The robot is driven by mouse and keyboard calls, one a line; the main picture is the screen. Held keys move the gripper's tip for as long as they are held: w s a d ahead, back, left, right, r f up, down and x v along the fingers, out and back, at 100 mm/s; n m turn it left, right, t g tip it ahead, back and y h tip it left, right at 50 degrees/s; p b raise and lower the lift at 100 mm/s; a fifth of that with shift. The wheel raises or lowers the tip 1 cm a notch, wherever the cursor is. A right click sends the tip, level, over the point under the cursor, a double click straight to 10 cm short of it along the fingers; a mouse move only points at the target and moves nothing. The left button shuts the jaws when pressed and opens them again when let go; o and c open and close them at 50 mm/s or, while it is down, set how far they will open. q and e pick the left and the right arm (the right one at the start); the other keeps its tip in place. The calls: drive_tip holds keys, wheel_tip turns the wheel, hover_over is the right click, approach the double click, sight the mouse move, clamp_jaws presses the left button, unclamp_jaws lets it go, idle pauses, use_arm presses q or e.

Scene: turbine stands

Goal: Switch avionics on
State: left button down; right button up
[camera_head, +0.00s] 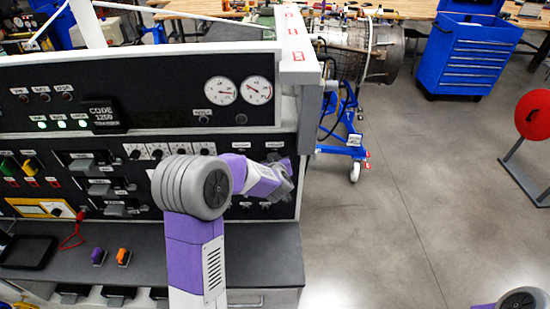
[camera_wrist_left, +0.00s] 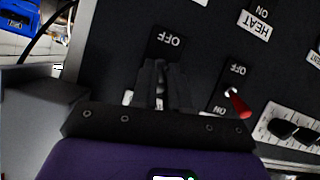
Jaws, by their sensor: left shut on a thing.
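The upright black control panel (camera_head: 150,90) fills the left of the head view. My left gripper (camera_wrist_left: 162,75) is at the panel face, its two dark fingers close together just below an OFF label (camera_wrist_left: 171,39). It is shut on a switch that the fingers almost wholly hide, so its position cannot be told. No avionics label is readable. In the head view my left arm reaches the lower right part of the panel, where the wrist hides the fingertips. My right gripper is out of view.
Close by is a red-tipped toggle (camera_wrist_left: 238,103) with OFF and ON labels. A HEAT label (camera_wrist_left: 256,25) and black knobs (camera_wrist_left: 285,129) are to the right. A grey shelf (camera_head: 150,260) juts out below the panel. Open floor (camera_head: 400,200) lies to the right.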

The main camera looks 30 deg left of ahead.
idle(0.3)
use_arm(q)
drive_tip(key=c, duration=1.1)
unclamp_jaws()
drive_tip(key=v, duration=0.7)
drive_tip(key=shift+s+d+r, duration=0.1)
drive_tip(key=shift+s+r, duration=0.05)
